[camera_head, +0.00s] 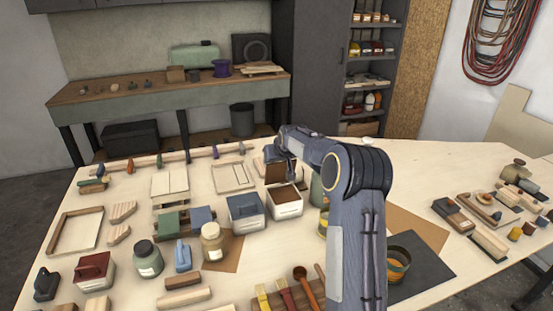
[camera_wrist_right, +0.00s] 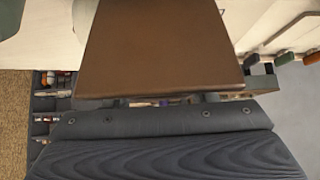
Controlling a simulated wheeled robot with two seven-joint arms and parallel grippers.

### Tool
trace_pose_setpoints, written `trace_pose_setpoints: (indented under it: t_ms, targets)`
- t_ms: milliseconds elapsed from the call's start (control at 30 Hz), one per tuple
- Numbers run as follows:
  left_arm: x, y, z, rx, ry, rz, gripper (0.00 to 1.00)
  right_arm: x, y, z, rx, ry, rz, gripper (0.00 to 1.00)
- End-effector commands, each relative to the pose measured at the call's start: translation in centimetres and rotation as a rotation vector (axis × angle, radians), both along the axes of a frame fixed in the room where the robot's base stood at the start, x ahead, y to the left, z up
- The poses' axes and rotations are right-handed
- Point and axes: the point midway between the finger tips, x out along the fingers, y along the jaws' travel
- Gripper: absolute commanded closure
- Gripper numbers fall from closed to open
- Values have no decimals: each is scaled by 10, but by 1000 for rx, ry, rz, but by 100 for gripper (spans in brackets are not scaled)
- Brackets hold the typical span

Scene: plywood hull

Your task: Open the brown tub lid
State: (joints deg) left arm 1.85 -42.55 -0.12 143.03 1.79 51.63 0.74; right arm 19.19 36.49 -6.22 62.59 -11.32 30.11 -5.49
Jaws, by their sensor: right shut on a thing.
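The brown tub (camera_head: 287,210) is a white box near the middle of the bench, with brown showing inside its rim. Its brown lid (camera_head: 275,173) stands raised behind the tub's back edge. In the right wrist view the lid (camera_wrist_right: 160,48) is a broad brown panel directly in front of the jaws. My right gripper (camera_head: 284,167) reaches over from the right and is shut on the lid; the fingertips are largely hidden by the arm and the lid. I cannot see whether the lid's lower edge touches the tub. My left gripper is out of view.
A tub with a blue-grey lid (camera_head: 246,209) stands close on the left of the brown tub. A wooden frame (camera_head: 233,177) lies behind. The bench's back right is clear.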

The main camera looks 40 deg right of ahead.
Motion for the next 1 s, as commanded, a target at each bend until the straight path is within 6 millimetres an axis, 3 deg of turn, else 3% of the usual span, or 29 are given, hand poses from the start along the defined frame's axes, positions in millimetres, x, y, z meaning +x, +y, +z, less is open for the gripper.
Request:
trace_pose_setpoints:
  t_ms: [33, 567, 600, 700, 1000]
  targets:
    - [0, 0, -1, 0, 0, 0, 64, -5, -1, -15, 7, 30, -3, 90]
    - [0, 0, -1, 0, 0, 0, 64, -6, -2, -15, 7, 31, -4, 90]
    - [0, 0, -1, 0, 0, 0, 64, -6, -2, -15, 7, 31, -4, 46]
    - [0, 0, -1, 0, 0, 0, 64, -5, -2, -14, 5, 29, -3, 37]
    - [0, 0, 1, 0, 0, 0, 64, -6, -2, -11, 5, 29, -4, 37]
